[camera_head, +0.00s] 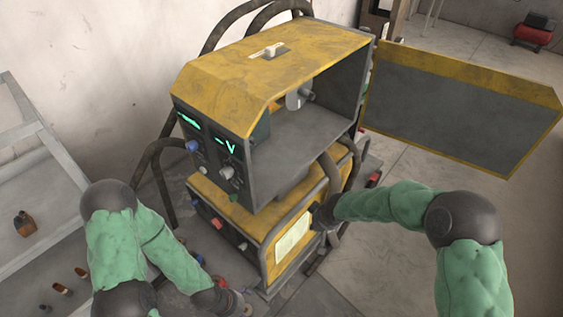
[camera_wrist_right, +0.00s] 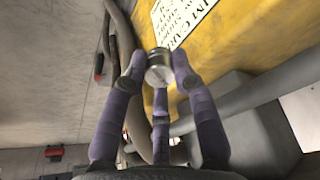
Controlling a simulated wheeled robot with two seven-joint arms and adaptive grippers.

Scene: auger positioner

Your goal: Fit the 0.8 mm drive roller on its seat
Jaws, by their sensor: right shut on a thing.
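The drive roller (camera_wrist_right: 159,68), a small shiny metal cylinder, is held between the purple fingertips of my right gripper (camera_wrist_right: 158,76) in the right wrist view. Its size marking cannot be read. In the head view my right gripper (camera_head: 322,216) is a dark shape beside the lower yellow machine's labelled side, below the open feeder housing (camera_head: 297,150); the roller is not distinguishable there. Inside the housing a pale round part (camera_head: 297,98) shows on a short shaft; I cannot tell the roller's seat. My left gripper (camera_head: 232,301) is low at the bottom edge, its fingers unclear.
The housing's yellow-edged door (camera_head: 460,105) stands wide open to the right. Cables (camera_head: 325,175) run down beside the lower machine (camera_head: 262,222). A grey rack (camera_head: 35,150) with small tools stands at the left. A red machine (camera_head: 533,30) is at the back right.

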